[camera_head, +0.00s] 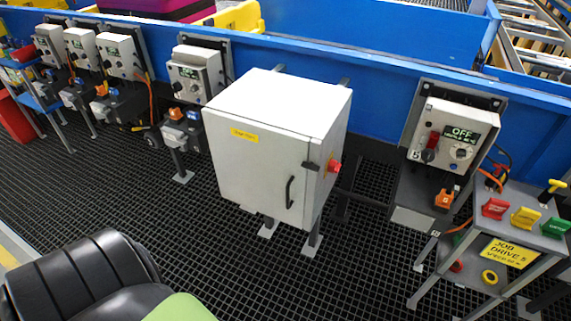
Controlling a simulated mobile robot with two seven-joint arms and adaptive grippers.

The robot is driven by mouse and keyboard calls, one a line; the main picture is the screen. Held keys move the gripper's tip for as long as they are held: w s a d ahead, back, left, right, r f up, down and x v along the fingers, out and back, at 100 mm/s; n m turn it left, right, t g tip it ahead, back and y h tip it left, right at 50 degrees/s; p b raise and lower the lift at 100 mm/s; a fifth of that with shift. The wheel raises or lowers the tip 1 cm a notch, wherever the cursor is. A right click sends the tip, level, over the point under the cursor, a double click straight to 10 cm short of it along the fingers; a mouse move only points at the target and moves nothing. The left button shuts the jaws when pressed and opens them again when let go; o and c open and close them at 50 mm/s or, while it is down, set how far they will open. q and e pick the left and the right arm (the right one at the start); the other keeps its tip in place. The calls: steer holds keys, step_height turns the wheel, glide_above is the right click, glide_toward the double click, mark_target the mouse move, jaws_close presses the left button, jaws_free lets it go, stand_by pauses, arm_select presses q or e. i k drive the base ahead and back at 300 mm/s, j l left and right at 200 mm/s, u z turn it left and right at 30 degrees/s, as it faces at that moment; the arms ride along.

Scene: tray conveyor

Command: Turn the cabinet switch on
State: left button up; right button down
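The white cabinet (258,150) stands on legs in the middle of the head view, against the blue conveyor side. Its front door is closed and has a black handle (289,192) and a yellow label (245,135). The cabinet switch (334,166) is a red knob on the right side face, seen at a steep angle. Its on or off position cannot be read from here. A dark latch-like part (310,165) sits at the front right edge beside it. Neither of my grippers is in view, and nothing touches the cabinet or switch.
At right, a drive control box (455,135) displays OFF. Below it, a stand (520,220) carries red, yellow and green tags and a yellow sign. Similar control boxes (195,72) line the conveyor (385,95) at left. Black grid floor (345,285) is open before the cabinet.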

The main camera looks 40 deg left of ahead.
mark_target(333, 167)
steer(key=i+l+u, duration=0.15)
steer(key=u, duration=0.55)
